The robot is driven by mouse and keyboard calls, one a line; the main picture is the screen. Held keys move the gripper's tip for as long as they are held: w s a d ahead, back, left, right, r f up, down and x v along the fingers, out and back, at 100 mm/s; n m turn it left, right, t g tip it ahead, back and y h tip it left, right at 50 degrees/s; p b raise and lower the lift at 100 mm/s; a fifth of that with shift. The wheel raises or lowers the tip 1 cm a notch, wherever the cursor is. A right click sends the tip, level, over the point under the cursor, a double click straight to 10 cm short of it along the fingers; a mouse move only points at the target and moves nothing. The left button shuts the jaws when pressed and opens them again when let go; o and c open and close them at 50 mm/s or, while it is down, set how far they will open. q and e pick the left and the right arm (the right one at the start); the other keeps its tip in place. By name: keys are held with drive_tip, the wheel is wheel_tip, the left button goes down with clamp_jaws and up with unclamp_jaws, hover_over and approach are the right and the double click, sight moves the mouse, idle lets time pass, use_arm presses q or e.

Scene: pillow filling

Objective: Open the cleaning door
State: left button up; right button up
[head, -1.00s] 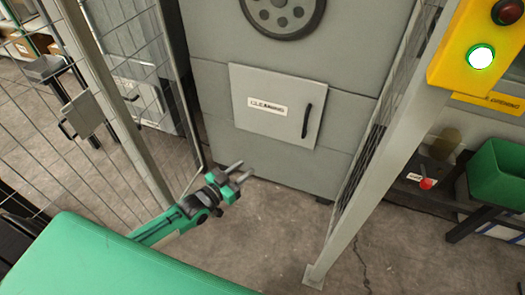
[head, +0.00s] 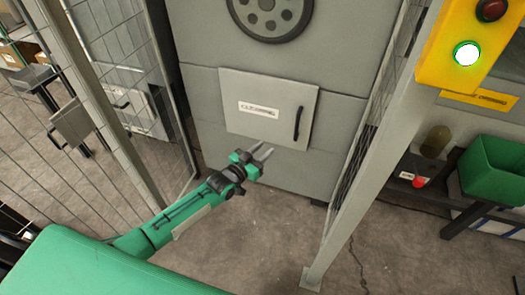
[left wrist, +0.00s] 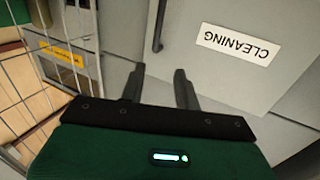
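The cleaning door (head: 268,108) is a grey panel with a "CLEANING" label, set in the grey machine front; it looks shut. Its black vertical handle (head: 298,123) is near the door's right edge. In the left wrist view the label (left wrist: 238,45) appears upside down and the handle (left wrist: 159,26) runs up to the top edge. My left gripper (head: 264,152) is in front of the door's lower edge, below and left of the handle. Its fingers (left wrist: 158,85) are apart with nothing between them, short of the handle. My right gripper is not in view.
A wire mesh fence (head: 100,110) stands on the left. A grey post (head: 365,150) with mesh stands on the right, carrying a yellow box (head: 440,60) with a lit green button. A green bin (head: 495,165) is at far right. The floor before the machine is clear.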

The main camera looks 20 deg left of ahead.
use_arm(q)
drive_tip(key=shift+w, duration=0.1)
clamp_jaws()
idle(1.0)
unclamp_jaws()
drive_tip(key=v, duration=1.4)
drive_tip(key=shift+d, duration=0.1)
